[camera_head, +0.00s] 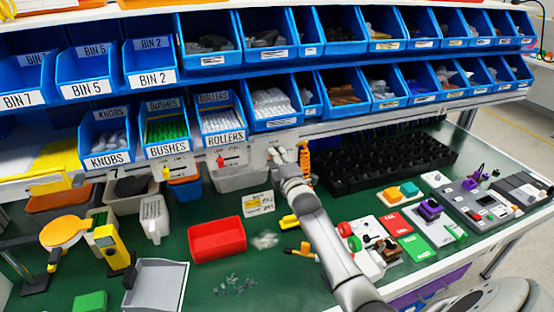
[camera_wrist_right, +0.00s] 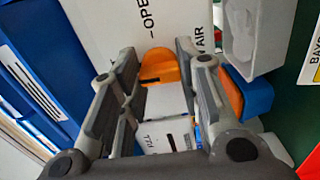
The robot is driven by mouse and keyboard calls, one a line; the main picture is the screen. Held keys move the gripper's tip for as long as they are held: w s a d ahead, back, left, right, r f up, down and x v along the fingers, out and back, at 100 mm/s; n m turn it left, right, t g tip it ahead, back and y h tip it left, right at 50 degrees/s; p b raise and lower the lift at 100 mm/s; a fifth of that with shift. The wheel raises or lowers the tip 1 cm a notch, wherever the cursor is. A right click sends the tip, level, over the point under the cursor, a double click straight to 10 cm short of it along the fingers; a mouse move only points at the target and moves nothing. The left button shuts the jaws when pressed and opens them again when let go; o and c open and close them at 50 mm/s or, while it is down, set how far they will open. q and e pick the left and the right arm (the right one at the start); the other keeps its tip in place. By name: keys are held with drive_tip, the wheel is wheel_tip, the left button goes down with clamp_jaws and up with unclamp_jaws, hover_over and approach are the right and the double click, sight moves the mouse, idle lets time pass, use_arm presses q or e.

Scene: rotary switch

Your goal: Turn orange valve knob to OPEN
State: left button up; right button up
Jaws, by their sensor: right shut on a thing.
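The orange valve knob (camera_wrist_right: 160,67) shows in the right wrist view between the two fingers of my right gripper (camera_wrist_right: 157,60), which is shut on it. A dark mark crosses the knob's lower part. The knob sits on a white panel (camera_wrist_right: 190,22) with the printed words "OPEN" and "AIR", partly covered by the fingers. In the head view my right gripper (camera_head: 276,156) reaches the white panel strip under the blue bins, and the knob is hidden there. My left gripper is not in view.
Two other small knobs, one red (camera_head: 221,161) and one yellow (camera_head: 166,172), are on the panels to the left. A red tray (camera_head: 217,240) stands on the green table. A black crate (camera_head: 390,165) is to the right. Blue bins (camera_head: 273,103) overhang the panels.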

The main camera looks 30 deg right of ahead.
drive_tip(key=shift+m, duration=0.3)
drive_tip(key=shift+f+m+p, duration=0.1)
drive_tip(key=shift+m+p, duration=0.25)
drive_tip(key=shift+m, duration=8.05)
drive_tip(key=o, duration=1)
drive_tip(key=shift+s, duration=0.1)
